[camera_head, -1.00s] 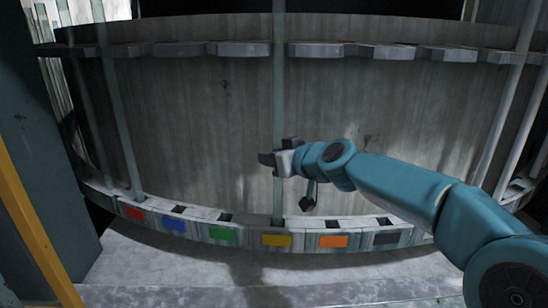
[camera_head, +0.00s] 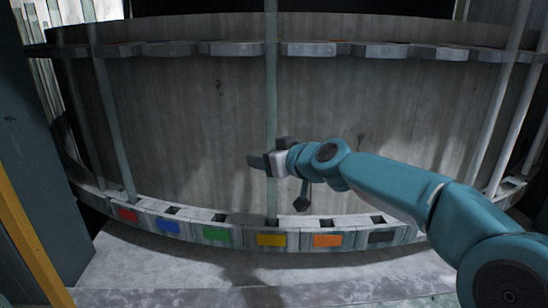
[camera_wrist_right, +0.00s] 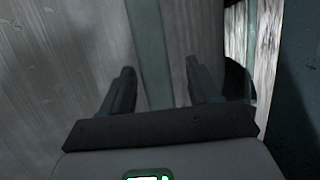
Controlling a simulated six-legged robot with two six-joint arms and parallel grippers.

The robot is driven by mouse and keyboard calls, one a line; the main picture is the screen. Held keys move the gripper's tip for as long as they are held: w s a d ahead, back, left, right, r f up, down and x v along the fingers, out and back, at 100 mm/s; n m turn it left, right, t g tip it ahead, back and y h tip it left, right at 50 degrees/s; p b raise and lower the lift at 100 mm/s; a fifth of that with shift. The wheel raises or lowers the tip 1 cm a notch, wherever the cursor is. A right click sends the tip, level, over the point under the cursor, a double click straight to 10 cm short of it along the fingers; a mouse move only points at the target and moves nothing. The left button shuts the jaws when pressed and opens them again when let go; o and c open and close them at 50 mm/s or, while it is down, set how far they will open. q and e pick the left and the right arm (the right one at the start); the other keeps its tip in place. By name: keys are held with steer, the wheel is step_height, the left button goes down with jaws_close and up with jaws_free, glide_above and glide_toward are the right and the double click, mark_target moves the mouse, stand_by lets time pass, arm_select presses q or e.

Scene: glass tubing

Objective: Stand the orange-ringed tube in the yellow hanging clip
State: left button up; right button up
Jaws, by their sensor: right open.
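A pale glass tube (camera_head: 271,110) stands upright, its foot at the yellow-marked slot (camera_head: 271,240) of the lower rail. It passes the upper rail in a gap between clips, and its top is cut off by the frame. I see no orange ring on it. My right gripper (camera_head: 268,158) is at this tube, between the rails. In the right wrist view, the open fingers (camera_wrist_right: 160,75) lie either side of the tube (camera_wrist_right: 150,45); no contact shows. My left gripper is out of view.
The upper rail (camera_head: 309,49) carries several grey clips. The lower rail has red (camera_head: 128,215), blue (camera_head: 168,225), green (camera_head: 216,234) and orange (camera_head: 328,241) labels. Other tubes stand at the left (camera_head: 112,120) and right (camera_head: 503,110). A grey wall lies behind.

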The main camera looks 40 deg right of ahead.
steer(key=v, duration=1.6)
steer(key=shift+b, duration=0.35)
steer(key=shift+s+r, duration=0.1)
